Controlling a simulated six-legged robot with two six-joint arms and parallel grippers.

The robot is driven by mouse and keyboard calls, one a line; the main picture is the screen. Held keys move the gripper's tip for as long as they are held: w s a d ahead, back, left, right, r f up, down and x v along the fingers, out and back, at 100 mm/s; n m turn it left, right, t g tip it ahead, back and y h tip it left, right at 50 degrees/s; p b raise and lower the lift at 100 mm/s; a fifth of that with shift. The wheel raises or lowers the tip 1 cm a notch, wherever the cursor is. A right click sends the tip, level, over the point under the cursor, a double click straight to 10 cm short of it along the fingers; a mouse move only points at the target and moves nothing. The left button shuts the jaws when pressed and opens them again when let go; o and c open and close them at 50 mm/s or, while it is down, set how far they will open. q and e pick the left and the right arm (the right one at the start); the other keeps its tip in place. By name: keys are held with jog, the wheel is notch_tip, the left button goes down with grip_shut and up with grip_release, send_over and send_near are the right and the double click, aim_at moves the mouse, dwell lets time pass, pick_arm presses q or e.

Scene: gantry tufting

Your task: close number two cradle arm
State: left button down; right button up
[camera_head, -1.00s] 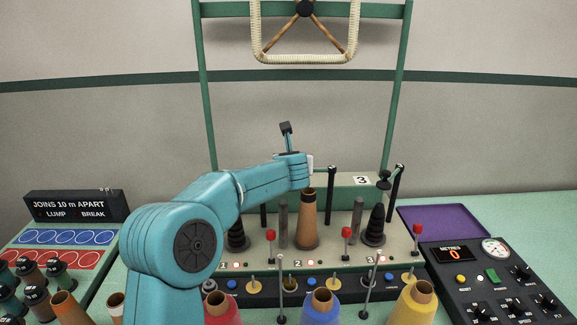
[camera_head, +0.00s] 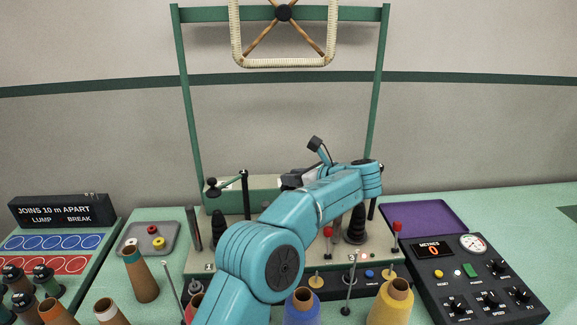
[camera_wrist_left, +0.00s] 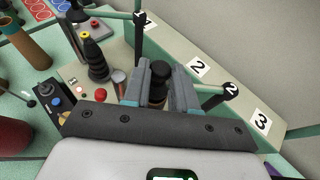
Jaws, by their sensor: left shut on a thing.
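The number two cradle arm is a short green bar (camera_wrist_left: 207,89) running from a black post marked 2 (camera_wrist_left: 231,90). My left gripper (camera_wrist_left: 157,75) is shut on its dark knob (camera_wrist_left: 158,84), which sits between the two grey fingers. In the head view my left arm reaches across the stand, and the wrist hides most of station two. The number one cradle arm (camera_head: 229,184) reaches left from its black post and ends in a black knob. My right gripper is not in view.
A dark stepped cone (camera_head: 356,226) stands at station three, with red-topped levers (camera_head: 397,228) along the front. Blue (camera_head: 303,312) and yellow (camera_head: 390,303) cones stand in front. A meter panel (camera_head: 473,272) and purple tray (camera_head: 425,218) are at right, a grey tray (camera_head: 147,240) at left.

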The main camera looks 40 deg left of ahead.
pick_arm(q)
jog(key=shift+w+d+r+n+g+p, duration=0.15)
jog(key=shift+d+r+n+g+p, duration=0.2)
jog(key=shift+d+n+g+p, duration=0.25)
jog(key=shift+a, duration=0.1)
jog(key=c, duration=1)
grip_release()
jog(key=shift+o, duration=0.4)
jog(key=shift+d, duration=0.3)
jog(key=p+v, duration=0.2)
jog(key=v, duration=1.4)
jog(key=shift+p, duration=0.3)
